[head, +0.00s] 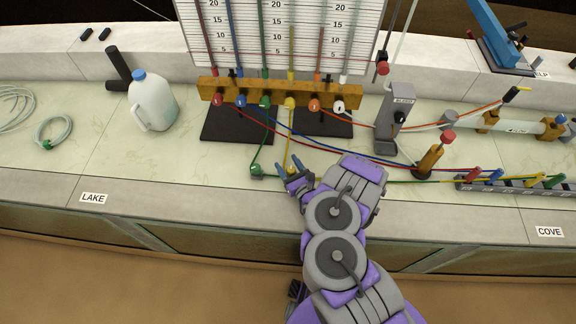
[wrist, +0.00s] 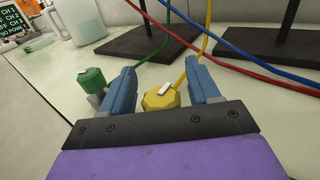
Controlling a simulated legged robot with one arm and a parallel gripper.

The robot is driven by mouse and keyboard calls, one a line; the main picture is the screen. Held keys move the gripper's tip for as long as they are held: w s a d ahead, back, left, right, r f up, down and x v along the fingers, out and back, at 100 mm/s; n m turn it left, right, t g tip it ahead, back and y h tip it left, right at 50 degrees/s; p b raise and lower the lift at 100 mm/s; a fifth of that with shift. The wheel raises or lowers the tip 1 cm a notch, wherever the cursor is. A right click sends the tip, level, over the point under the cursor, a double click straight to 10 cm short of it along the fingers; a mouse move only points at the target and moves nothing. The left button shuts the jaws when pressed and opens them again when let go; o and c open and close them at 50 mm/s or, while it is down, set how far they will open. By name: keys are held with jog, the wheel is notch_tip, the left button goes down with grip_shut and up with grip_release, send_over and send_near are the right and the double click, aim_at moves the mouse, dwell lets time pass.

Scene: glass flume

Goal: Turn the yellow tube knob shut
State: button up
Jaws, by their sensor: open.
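The yellow tube knob (wrist: 161,98) is a faceted yellow disc with a short white mark on top. It lies on the counter between the two blue fingers of my open gripper (wrist: 161,80), with gaps visible on both sides. The yellow tube (wrist: 190,66) runs from it towards the back. In the head view my gripper (head: 293,174) is low over the front of the counter, and its fingers largely hide the knob. The yellow tube (head: 287,145) rises there to a yellow fitting on the wooden rail (head: 350,97).
A green knob (wrist: 92,80) sits close outside my left finger; it also shows in the head view (head: 256,169). Red and blue tubes (wrist: 268,62) cross behind on the right. A white jug (head: 152,102) stands left.

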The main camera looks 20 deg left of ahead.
jog(key=c, duration=1)
jog(key=shift+o, duration=0.2)
